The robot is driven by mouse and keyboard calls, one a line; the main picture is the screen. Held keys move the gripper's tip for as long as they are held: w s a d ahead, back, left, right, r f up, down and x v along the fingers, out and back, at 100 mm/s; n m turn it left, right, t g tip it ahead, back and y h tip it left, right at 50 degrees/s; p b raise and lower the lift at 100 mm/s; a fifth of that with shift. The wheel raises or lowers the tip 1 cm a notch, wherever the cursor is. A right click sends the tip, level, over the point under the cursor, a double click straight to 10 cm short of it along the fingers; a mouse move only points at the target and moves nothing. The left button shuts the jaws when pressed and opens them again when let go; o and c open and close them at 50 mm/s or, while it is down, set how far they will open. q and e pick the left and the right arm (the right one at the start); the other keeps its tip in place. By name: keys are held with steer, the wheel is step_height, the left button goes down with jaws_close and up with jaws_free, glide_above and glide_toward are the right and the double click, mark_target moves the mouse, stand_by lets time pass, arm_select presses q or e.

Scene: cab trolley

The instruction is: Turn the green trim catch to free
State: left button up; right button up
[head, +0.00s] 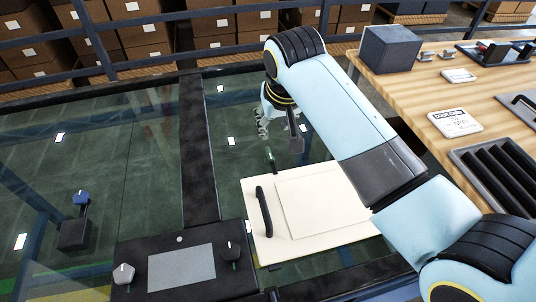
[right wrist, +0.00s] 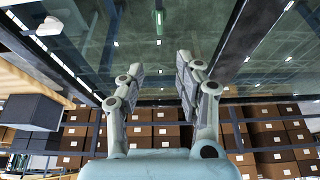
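The green trim catch (head: 270,154) is a small upright piece at the far edge of a cream panel (head: 256,229) in the head view. A small green piece, likely the same catch (right wrist: 159,17), shows near the top of the right wrist view. My right gripper (head: 279,135) hangs just beyond the catch in the head view. In the right wrist view its two fingers (right wrist: 160,64) are spread with nothing between them. The catch looks apart from the fingers. Its exact turn angle is too small to tell. My left gripper is not in view.
The cream panel has a black handle (head: 264,212) and lies by dark glass (head: 120,140). A black console (head: 130,252) with knobs stands at the front. A wooden table (head: 430,90) at right holds a grey box (head: 390,48) and a black ribbed tray (head: 487,172).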

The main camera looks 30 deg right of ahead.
steer(key=b, duration=0.4)
glide_toward(270, 153)
steer(key=b+x, duration=0.1)
steer(key=x, duration=0.8)
steer(key=shift+w+f, duration=0.15)
steer(key=shift+f, duration=0.15)
jaws_close()
